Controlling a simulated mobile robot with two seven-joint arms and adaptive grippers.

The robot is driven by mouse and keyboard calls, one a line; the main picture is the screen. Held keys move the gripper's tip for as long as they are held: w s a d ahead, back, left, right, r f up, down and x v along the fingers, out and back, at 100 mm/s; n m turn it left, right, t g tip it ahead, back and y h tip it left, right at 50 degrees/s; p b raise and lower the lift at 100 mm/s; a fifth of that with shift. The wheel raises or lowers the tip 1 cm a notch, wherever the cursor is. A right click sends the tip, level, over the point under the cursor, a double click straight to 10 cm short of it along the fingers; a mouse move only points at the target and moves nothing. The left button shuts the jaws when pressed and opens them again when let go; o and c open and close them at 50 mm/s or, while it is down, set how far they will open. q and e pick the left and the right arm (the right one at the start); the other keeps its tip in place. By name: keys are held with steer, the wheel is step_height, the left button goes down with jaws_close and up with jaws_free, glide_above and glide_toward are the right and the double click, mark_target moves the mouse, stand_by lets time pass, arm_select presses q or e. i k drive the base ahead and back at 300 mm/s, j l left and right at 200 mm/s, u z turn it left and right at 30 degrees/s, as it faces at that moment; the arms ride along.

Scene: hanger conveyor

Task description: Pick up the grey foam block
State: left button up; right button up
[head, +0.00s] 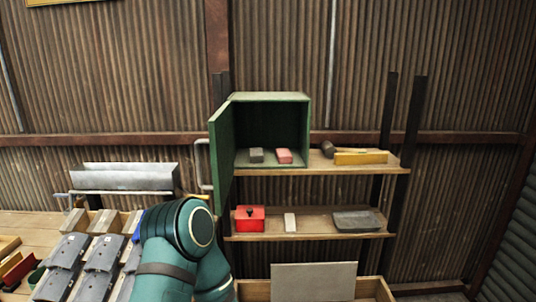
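A small dark grey block (256,155), which looks like the grey foam block, sits inside the open green cabinet (273,97) on the upper shelf. It is on the left of the cabinet floor. A pink block (284,156) sits just right of it, with a small gap. The cabinet door (221,155) stands open on the left side. A teal arm link of mine is at the bottom centre, below and left of the cabinet. Neither of my grippers shows in the head view.
A mallet (328,149) and a yellow item (361,158) lie right of the cabinet. The lower shelf (311,233) holds a red box (250,218), a pale block (290,222) and a grey tray (357,220). A wooden table (35,222) with several grey metal parts is at left.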

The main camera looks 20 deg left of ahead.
mark_target(256, 154)
steer(key=k+j, duration=0.1)
steer(key=j, duration=0.25)
steer(key=k+j+u, duration=0.1)
steer(key=j, duration=0.3)
steer(key=k+j, duration=0.15)
steer(key=j, duration=0.2)
steer(key=k+j+u, duration=0.1)
steer(key=j, duration=0.3)
steer(key=i+l, duration=0.2)
steer(key=l, duration=0.2)
